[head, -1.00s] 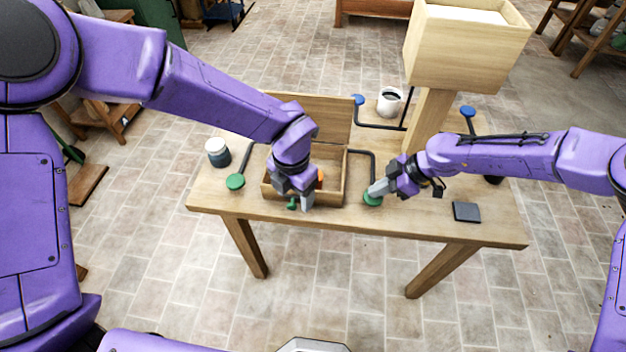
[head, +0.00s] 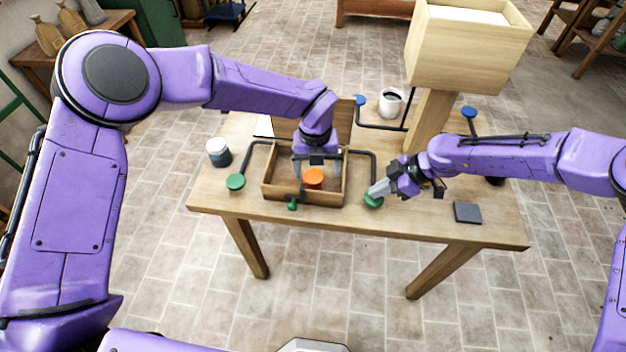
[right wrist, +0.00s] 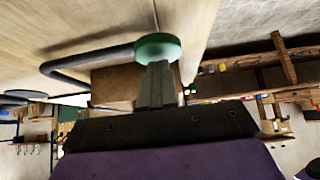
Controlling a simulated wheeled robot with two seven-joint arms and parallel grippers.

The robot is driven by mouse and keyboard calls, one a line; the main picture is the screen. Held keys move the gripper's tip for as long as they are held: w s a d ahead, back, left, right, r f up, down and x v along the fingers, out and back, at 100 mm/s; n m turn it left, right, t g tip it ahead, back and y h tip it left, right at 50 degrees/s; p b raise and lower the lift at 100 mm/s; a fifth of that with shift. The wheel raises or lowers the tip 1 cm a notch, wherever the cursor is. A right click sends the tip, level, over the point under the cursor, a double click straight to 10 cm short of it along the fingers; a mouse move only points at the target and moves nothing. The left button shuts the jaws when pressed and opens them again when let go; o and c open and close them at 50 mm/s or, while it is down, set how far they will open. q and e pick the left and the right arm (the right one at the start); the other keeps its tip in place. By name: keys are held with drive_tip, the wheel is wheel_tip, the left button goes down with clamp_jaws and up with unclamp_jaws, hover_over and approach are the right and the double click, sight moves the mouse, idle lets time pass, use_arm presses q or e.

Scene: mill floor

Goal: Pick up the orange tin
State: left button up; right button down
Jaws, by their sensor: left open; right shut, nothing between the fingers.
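The orange tin (head: 314,178) sits inside the open wooden box (head: 277,191) on the table, its round orange top showing. My left gripper (head: 316,174) is open, pointing down over the box at the tin, with its fingers close to the tin's far side. I cannot tell whether they touch it. My right gripper (head: 378,189) is shut and empty at the green knob (head: 373,201) right of the box. In the right wrist view its closed fingers (right wrist: 158,85) reach up to the green knob (right wrist: 158,48); contact is likely but not certain.
A dark jar with a white lid (head: 218,152) stands left of the box, near another green knob (head: 235,182). A white mug (head: 391,101) and a wooden hopper (head: 465,45) stand behind. A dark square pad (head: 467,213) lies at the right. The table front (head: 400,225) is clear.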

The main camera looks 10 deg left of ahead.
sight(314, 176)
use_arm(q)
drive_tip(key=w+a+r+n, duration=0.1)
drive_tip(key=w+r+n, duration=0.2)
drive_tip(key=w+n, duration=0.15)
use_arm(e)
drive_tip(key=shift+s+r, duration=0.1)
use_arm(q)
drive_tip(key=f+n, duration=0.1)
drive_tip(key=f, duration=0.3)
drive_tip(key=s+f, duration=0.1)
drive_tip(key=f, duration=0.3)
drive_tip(key=f+n, duration=0.1)
drive_tip(key=f, duration=0.3)
drive_tip(key=shift+s+a+n, duration=0.15)
drive_tip(key=shift+n, duration=0.2)
drive_tip(key=shift+r, duration=0.1)
drive_tip(key=c, duration=1.2)
wheel_tip(314, 176, up, 10)
drive_tip(key=shift+r, duration=0.1)
drive_tip(key=shift+s, duration=0.1)
